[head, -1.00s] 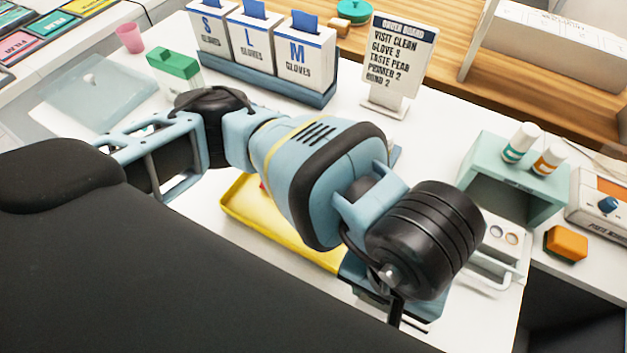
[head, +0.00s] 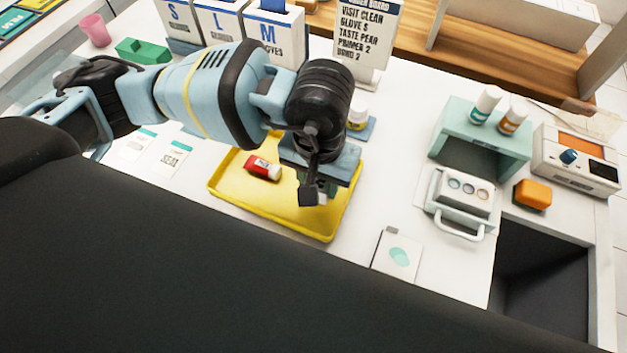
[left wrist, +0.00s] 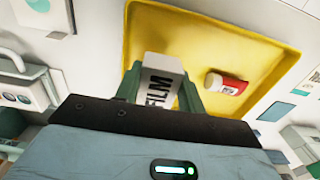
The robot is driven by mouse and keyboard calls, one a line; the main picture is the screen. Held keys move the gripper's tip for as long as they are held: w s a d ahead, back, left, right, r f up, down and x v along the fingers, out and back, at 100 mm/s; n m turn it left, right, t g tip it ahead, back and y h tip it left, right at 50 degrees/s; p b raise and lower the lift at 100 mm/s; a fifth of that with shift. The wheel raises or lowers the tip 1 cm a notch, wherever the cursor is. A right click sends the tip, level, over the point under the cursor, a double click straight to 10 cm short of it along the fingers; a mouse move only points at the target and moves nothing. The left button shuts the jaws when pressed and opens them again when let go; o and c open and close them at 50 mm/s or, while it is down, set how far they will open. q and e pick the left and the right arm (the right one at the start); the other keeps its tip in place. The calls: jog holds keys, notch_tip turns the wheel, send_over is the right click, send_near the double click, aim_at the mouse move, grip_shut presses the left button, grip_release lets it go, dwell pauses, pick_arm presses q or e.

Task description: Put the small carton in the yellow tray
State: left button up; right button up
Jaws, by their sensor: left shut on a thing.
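The small carton (left wrist: 160,78) is white with "FILM" printed on it. In the left wrist view it is between the green fingers of my left gripper (left wrist: 160,92), which is shut on it. The yellow tray (left wrist: 134,42) is beyond and below the carton. In the head view my left gripper (head: 318,190) is over the right part of the yellow tray (head: 270,220), and my wrist hides most of the carton. Whether the carton touches the tray floor I cannot tell. My right gripper is in neither view.
A red and white tube-like item (head: 263,168) lies in the left part of the tray; it also shows in the left wrist view (left wrist: 226,84). A small white bottle (head: 358,115) stands behind the tray. A white card (head: 397,255) lies to its right, and a green shelf box (head: 480,135) stands farther right.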

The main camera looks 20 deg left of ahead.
pick_arm(q)
jog(key=shift+w+a, duration=0.2)
jog(key=shift+w, duration=0.05)
jog(key=f, duration=0.2)
jog(key=shift+w+a+f, duration=0.25)
jog(key=shift+a+f, duration=0.1)
jog(key=shift+f+p, duration=0.3)
jog(key=shift+f, duration=0.15)
jog(key=shift+f, duration=0.15)
jog(key=o, duration=0.9)
jog(key=shift+o, duration=0.2)
notch_tip(320, 180, up, 12)
jog(key=shift+r, duration=0.15)
